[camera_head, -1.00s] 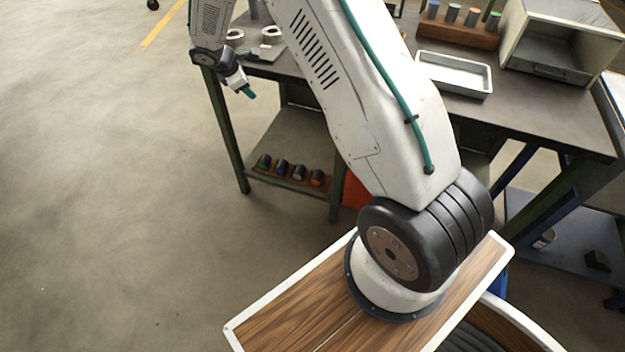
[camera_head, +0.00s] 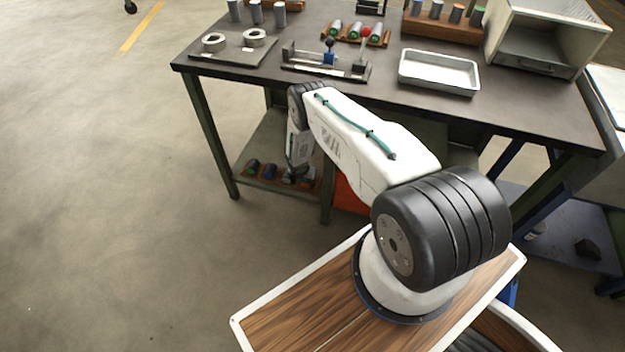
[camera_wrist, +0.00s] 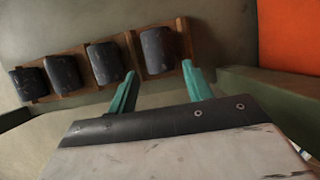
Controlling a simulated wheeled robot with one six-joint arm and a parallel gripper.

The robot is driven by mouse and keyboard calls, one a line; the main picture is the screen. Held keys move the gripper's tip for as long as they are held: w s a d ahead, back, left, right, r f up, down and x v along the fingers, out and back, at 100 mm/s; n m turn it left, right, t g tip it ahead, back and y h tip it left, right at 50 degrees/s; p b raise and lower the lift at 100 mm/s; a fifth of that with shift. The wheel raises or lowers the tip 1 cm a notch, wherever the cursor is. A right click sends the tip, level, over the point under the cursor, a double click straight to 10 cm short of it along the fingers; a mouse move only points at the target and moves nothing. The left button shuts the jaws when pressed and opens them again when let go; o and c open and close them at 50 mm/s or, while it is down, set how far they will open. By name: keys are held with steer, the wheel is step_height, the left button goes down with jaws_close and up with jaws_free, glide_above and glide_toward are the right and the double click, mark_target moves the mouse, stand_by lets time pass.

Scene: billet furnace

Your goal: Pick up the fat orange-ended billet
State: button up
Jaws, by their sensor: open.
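A wooden rack (camera_head: 262,181) with several short, dark, thick billets lies on the bench's lower shelf. The rightmost billet (camera_wrist: 158,50), in the orange-ended one's place, lies just beyond and between my gripper's (camera_wrist: 159,69) teal fingertips. The fingers are open and empty. Another orange-ended billet (camera_head: 456,13), slimmer, stands in a block on the benchtop.
The benchtop (camera_head: 235,85) overhangs the shelf. A green bench leg (camera_head: 208,135) stands left of the rack. An orange panel (camera_wrist: 291,35) and a green frame rail (camera_wrist: 270,92) lie close at the right. A metal tray (camera_head: 438,73) sits on top. Floor at left is clear.

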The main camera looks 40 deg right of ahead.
mark_target(307, 180)
steer(key=shift+x, duration=3.7)
steer(key=shift+w, duration=0.1)
jaws_close()
steer(key=shift+r, duration=0.1)
